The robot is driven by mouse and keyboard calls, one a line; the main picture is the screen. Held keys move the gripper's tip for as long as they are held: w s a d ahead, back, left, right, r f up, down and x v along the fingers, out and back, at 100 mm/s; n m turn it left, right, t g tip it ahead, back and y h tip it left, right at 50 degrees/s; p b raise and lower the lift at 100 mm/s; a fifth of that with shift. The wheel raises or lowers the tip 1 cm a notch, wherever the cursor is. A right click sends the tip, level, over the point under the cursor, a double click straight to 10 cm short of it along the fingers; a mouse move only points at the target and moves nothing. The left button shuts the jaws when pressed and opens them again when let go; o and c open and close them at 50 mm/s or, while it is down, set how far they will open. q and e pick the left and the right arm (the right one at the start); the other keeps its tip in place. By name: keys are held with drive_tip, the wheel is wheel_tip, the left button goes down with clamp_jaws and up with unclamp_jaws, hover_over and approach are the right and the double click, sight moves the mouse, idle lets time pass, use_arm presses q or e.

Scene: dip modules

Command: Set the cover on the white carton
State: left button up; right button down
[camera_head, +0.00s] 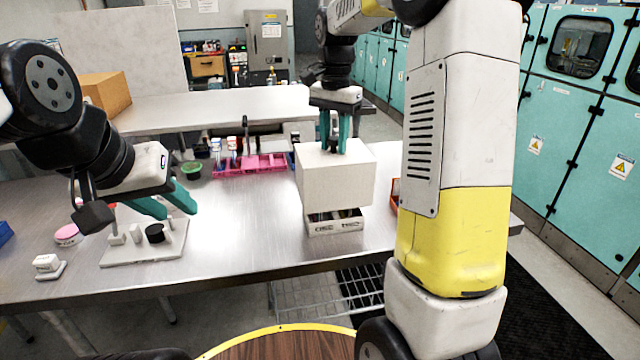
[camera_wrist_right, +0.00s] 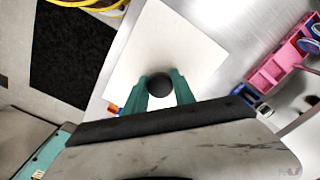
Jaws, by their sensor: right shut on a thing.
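The cover is a large off-white box-shaped lid (camera_head: 336,184), held open side down above the white carton. My right gripper (camera_head: 334,146) is shut on the dark round knob (camera_wrist_right: 159,85) on its top. In the right wrist view the cover's flat top (camera_wrist_right: 165,45) shows under the fingers. The white carton (camera_head: 335,225) sits on the table below, with dark printing on its front. Only its lower front and a little of its contents show under the cover. I cannot tell exactly how far the cover overlaps it. My left gripper (camera_head: 168,202) is open and empty above a white board.
The white board (camera_head: 145,252) with a black knob stands at the left. A pink rack (camera_head: 250,165) with bottles and a green bowl (camera_head: 192,169) lie behind. An orange bin (camera_head: 395,193) stands right of the carton. The table's middle (camera_head: 240,225) is clear.

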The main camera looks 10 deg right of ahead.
sight(333, 171)
wheel_tip(333, 171, down, 8)
drive_tip(key=shift+r, duration=0.1)
idle(0.4)
drive_tip(key=shift+f, duration=0.25)
drive_tip(key=c, duration=1)
unclamp_jaws()
drive_tip(key=shift+c, duration=0.2)
